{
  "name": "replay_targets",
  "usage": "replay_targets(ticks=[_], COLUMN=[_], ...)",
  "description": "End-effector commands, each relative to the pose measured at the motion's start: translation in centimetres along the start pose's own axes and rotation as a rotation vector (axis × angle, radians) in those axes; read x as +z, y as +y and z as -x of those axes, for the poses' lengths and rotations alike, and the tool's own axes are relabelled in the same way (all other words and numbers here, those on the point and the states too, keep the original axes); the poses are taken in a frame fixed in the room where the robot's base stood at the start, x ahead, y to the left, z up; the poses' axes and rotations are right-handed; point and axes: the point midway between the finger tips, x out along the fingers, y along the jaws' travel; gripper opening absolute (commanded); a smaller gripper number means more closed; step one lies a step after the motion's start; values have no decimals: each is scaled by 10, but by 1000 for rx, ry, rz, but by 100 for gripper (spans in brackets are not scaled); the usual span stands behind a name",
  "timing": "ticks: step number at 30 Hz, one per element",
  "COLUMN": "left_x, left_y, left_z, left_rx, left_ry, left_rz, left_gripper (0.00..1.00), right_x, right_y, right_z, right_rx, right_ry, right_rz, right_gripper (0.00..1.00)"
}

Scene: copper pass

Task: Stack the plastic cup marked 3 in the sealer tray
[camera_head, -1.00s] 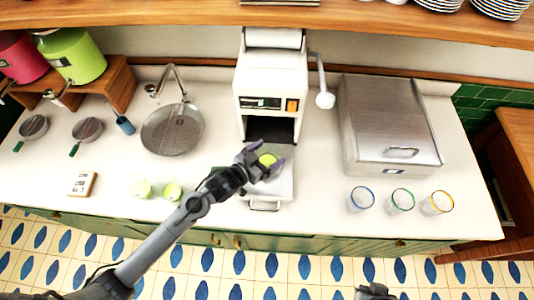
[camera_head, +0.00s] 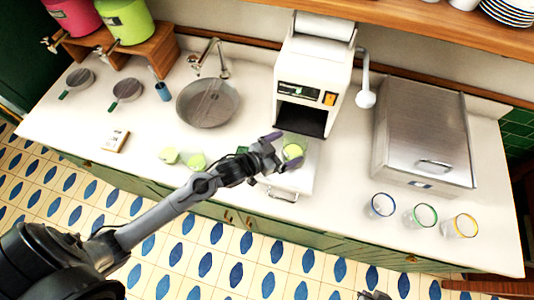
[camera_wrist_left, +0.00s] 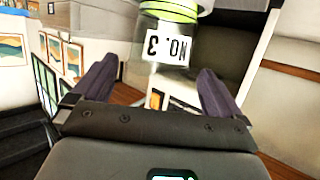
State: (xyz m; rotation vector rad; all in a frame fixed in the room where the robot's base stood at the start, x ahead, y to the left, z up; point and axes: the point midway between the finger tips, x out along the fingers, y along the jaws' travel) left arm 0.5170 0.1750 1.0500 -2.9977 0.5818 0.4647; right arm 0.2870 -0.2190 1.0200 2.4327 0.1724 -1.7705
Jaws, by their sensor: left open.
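The plastic cup marked 3 (camera_head: 293,150), clear with a lime-green end, stands in the pulled-out sealer tray (camera_head: 302,178) at the front of the white sealer. In the left wrist view the cup (camera_wrist_left: 168,48) shows its "NO. 3" label upside down, between my finger pads. My left gripper (camera_head: 284,151) is open, its purple fingers on either side of the cup; it also shows in the left wrist view (camera_wrist_left: 157,72). Whether a finger touches the cup is not clear. Only a small dark tip of my right gripper (camera_head: 375,295) shows at the bottom edge.
The sealer (camera_head: 314,85) has a lever (camera_head: 365,95) on its right. Glasses with blue, green and yellow rims (camera_head: 381,205) stand before the steel box (camera_head: 425,135). A sink (camera_head: 207,103) lies behind left.

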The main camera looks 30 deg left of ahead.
Motion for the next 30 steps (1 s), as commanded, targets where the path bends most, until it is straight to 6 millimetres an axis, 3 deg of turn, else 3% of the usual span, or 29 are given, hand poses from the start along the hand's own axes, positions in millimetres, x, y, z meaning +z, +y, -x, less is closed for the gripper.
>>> replay_targets(ticks=[3,9,20,26,30], left_x=[0,-2,-1,22,49], left_y=[0,0,0,0,6], left_z=[26,57,79,93,118], left_rx=[1,-1,-15,-116,-194], left_ry=[0,3,-13,-186,-407], left_rz=[-1,0,2,13,36], left_gripper=[100,100,100,100,100], right_x=[0,0,0,0,0], right_y=[0,0,-1,-1,-2], right_z=[0,0,0,0,0], right_rx=[0,0,-2,-4,-5], right_ry=[0,0,0,1,1], right_rz=[0,0,-3,-5,-6], right_gripper=[0,0,0,0,0])
